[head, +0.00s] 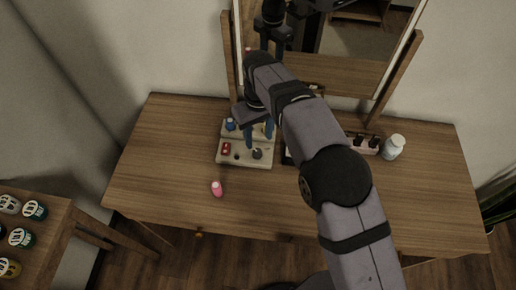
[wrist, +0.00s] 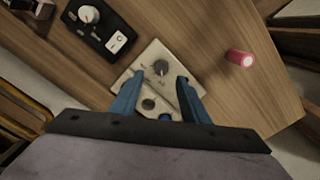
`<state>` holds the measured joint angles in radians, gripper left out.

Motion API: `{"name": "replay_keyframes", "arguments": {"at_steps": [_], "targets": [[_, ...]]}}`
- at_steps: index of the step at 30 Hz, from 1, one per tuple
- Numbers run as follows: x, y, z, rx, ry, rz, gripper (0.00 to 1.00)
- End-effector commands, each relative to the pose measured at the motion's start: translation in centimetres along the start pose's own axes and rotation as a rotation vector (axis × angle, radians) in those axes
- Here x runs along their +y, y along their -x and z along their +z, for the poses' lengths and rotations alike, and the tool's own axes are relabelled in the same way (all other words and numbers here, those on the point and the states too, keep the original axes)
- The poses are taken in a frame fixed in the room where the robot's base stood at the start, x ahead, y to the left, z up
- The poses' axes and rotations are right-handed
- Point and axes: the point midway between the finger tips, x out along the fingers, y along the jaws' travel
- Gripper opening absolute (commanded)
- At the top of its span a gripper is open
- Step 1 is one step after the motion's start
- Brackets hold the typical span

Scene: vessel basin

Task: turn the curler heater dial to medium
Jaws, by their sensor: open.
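A pale control panel (head: 243,162) lies on the wooden table, with a dark round dial (head: 257,153) near its front edge. The dial also shows in the wrist view (wrist: 162,66), with small marks around it that I cannot read. A black panel (wrist: 113,27) beside it carries a white knob (wrist: 88,14) and a white switch; my arm mostly hides this panel in the head view. No readable label shows which one is the curler heater. My gripper (head: 259,139) is open and empty over the pale panel. In the wrist view its blue fingertips (wrist: 160,79) appear either side of the dial, apparently not touching it.
A red switch (head: 226,148) and a blue knob (head: 231,126) sit on the pale panel. A white bottle (head: 393,146) is at the right. A mirror stands behind. The table's left side is clear.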

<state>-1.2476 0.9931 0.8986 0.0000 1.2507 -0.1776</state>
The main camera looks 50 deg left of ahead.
Motion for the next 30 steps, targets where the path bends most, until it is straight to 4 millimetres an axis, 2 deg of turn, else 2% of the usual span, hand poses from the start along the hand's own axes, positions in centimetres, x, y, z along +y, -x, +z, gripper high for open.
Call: {"name": "replay_keyframes", "arguments": {"at_steps": [8, 22, 30], "targets": [[-0.4, -0.5, -0.2, -0.001, 0.010, 0.000, 0.42], [-0.4, -5.8, -0.1, -0.003, 0.008, -0.001, 0.42], [-0.4, -7.3, -0.2, 0.001, 0.008, 0.000, 0.42]]}}
